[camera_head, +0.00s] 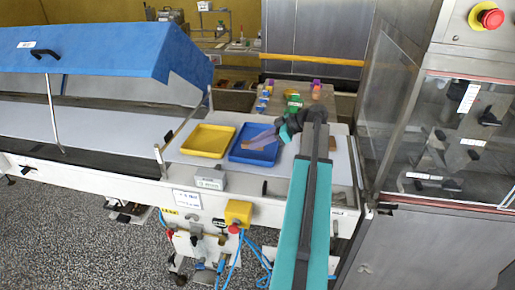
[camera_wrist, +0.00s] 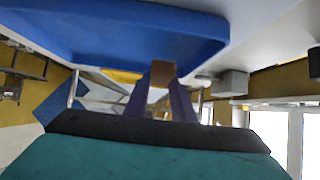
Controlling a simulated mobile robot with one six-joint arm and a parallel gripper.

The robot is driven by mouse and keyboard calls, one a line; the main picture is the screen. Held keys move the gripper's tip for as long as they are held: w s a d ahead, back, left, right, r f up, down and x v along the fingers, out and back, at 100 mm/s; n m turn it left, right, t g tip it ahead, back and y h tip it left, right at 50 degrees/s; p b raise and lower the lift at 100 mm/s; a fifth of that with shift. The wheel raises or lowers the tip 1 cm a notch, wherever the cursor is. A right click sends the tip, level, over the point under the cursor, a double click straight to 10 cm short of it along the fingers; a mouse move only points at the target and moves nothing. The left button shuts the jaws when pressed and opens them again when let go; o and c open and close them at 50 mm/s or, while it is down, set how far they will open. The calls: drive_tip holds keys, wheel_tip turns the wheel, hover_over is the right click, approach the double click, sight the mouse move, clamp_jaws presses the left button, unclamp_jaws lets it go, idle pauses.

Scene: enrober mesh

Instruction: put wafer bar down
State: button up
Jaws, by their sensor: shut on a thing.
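The wafer bar is a small brown block (camera_wrist: 162,74) in the wrist view, between the tips of my gripper's two purple fingers. My gripper (camera_head: 255,145) is shut on it and reaches left over the blue tray (camera_head: 239,155) in the head view. The blue tray also fills the upper part of the wrist view (camera_wrist: 120,35). The bar looks close to the tray, but I cannot tell whether it touches the tray floor. In the head view the bar is small and partly hidden by the fingers.
A yellow tray (camera_head: 207,140) lies just left of the blue tray on the white surface. A blue-hooded machine (camera_head: 100,50) stands farther left. A glass-fronted cabinet (camera_head: 450,140) stands to the right. Small coloured items, including a green one (camera_head: 294,103), stand behind the trays.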

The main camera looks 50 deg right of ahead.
drive_tip(key=shift+f+p, duration=0.4)
drive_tip(key=shift+f, duration=1.15)
drive_tip(key=shift+f, duration=0.1)
drive_tip(key=o, duration=0.8)
drive_tip(key=shift+r, duration=0.2)
drive_tip(key=shift+s+d+r+b, duration=0.25)
drive_tip(key=shift+s+d+b, duration=0.15)
drive_tip(key=shift+s, duration=0.1)
drive_tip(key=b+v, duration=0.3)
drive_tip(key=v, duration=0.6)
drive_tip(key=shift+s+r, duration=0.15)
drive_tip(key=shift+s, duration=0.05)
drive_tip(key=shift+s+d+r, duration=0.2)
drive_tip(key=shift+s+r, duration=0.15)
drive_tip(key=shift+s, duration=0.05)
